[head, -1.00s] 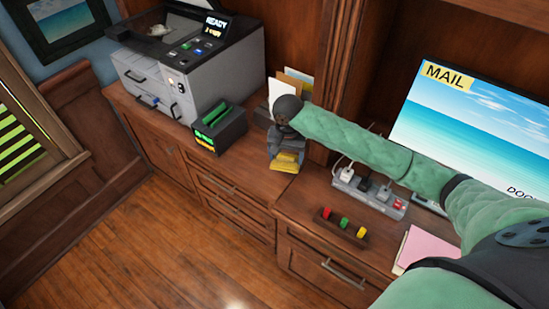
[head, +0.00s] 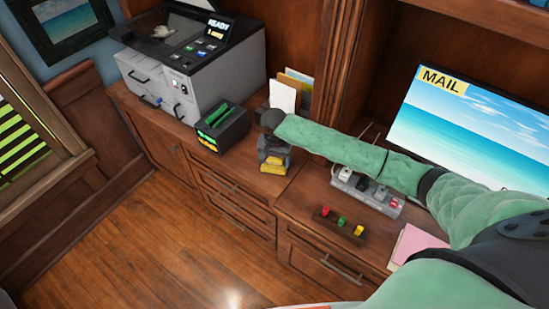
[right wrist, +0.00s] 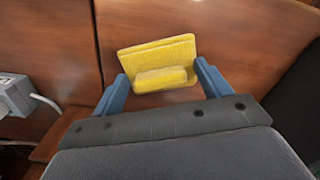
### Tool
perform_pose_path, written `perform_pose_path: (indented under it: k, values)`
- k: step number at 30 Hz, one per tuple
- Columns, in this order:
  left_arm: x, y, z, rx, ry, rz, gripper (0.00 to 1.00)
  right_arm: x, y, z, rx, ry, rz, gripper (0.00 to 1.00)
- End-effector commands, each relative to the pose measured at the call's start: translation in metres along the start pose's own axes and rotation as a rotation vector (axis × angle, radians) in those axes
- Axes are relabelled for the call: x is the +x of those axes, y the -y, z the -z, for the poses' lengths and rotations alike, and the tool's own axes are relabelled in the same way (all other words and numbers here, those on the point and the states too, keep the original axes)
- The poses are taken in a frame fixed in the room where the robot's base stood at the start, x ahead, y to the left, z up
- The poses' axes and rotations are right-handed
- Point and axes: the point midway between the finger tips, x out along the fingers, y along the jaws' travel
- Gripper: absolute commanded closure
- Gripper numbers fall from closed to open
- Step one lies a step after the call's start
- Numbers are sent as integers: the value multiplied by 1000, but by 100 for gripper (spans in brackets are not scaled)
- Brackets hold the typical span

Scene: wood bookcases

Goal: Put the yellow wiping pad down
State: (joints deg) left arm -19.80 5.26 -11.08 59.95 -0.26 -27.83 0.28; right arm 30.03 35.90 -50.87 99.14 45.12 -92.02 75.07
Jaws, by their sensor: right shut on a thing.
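The yellow wiping pad (head: 272,168) shows low at the end of my right arm, by the cabinet top. In the right wrist view the pad (right wrist: 157,50) is a flat yellow plate with a raised grip block, between the two blue fingers. My right gripper (right wrist: 162,82) is shut on it; in the head view the gripper (head: 275,156) points down, partly hidden by its own wrist. I cannot tell whether the pad touches the wood. My left gripper is not in view.
A black box with green slots (head: 222,128) stands just left of the pad, with a grey printer (head: 185,75) beyond. Envelopes (head: 285,96) stand behind. A power strip (head: 368,190), a block with coloured pegs (head: 338,224) and a monitor (head: 475,125) are to the right.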

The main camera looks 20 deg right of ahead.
Motion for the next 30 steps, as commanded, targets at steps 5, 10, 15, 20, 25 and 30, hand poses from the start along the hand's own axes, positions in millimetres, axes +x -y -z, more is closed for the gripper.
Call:
perform_pose_path:
  k: [5,10,15,20,25,30]
  values:
    - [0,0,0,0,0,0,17,0,0,0,0,0,0,46]
    - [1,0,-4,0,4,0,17,2,0,0,0,0,1,18]
    - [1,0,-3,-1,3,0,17,2,0,0,0,0,1,2]
    - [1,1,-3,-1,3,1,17,2,0,0,0,0,1,2]
    - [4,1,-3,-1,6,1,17,-3,0,0,0,0,2,2]
    - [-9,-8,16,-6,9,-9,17,-23,1,0,0,-2,4,2]
